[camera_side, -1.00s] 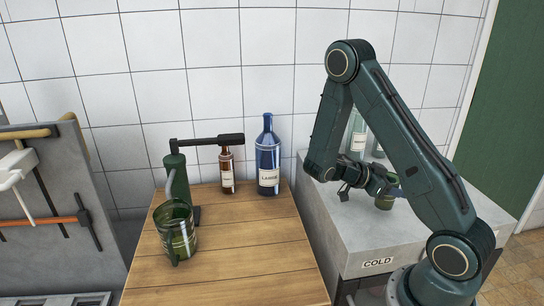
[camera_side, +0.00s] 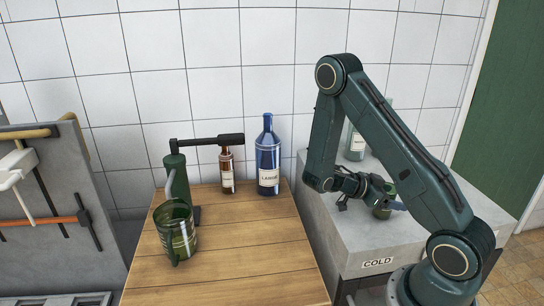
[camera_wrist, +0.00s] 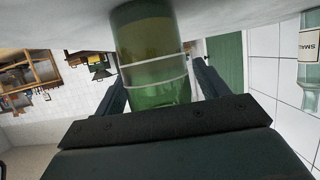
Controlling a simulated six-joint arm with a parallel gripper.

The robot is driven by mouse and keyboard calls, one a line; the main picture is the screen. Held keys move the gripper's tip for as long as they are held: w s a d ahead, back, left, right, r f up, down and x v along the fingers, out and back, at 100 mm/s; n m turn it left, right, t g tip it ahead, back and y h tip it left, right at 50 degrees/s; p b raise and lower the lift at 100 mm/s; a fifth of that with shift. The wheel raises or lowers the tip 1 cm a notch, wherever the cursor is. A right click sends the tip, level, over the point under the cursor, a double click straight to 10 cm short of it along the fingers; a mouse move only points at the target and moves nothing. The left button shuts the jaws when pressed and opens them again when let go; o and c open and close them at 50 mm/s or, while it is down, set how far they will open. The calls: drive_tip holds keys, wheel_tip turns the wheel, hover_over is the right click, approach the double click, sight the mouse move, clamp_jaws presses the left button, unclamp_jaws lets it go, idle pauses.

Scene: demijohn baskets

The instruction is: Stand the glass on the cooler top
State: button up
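The green glass (camera_side: 382,213) is between the fingers of my gripper (camera_side: 368,203), over the grey cooler top (camera_side: 335,222) in the side view. In the wrist view the picture is upside down. The glass (camera_wrist: 153,60) shows a pale band and lies between the two dark fingers of my gripper (camera_wrist: 157,68). The left finger looks against it; a thin gap shows by the right one. The glass is upright and close to the cooler surface (camera_wrist: 215,15); I cannot tell whether its base touches. My gripper partly hides it in the side view.
A pale labelled bottle (camera_side: 355,145) stands at the back of the cooler. The wooden table (camera_side: 235,265) to the left carries a green glass mug (camera_side: 176,238), a blue bottle (camera_side: 267,158), a brown bottle (camera_side: 227,172) and a green lever device (camera_side: 176,180). The cooler's front left is clear.

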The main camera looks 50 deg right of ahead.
drive_tip(key=shift+r, duration=0.15)
drive_tip(key=v, duration=1.2)
drive_tip(key=shift+r, duration=0.15)
idle(0.7)
drive_tip(key=s+a+r+n+t+y, duration=0.3)
drive_tip(key=a+r+n+t, duration=0.4)
drive_tip(key=n, duration=0.6)
drive_tip(key=s+a+r+n+t+y, duration=0.3)
drive_tip(key=a+r+n+t+y, duration=0.3)
drive_tip(key=a+n, duration=0.6)
drive_tip(key=shift+s+a+r+n+t+y, duration=0.25)
drive_tip(key=shift+r+n+t, duration=0.8)
drive_tip(key=shift+r, duration=0.85)
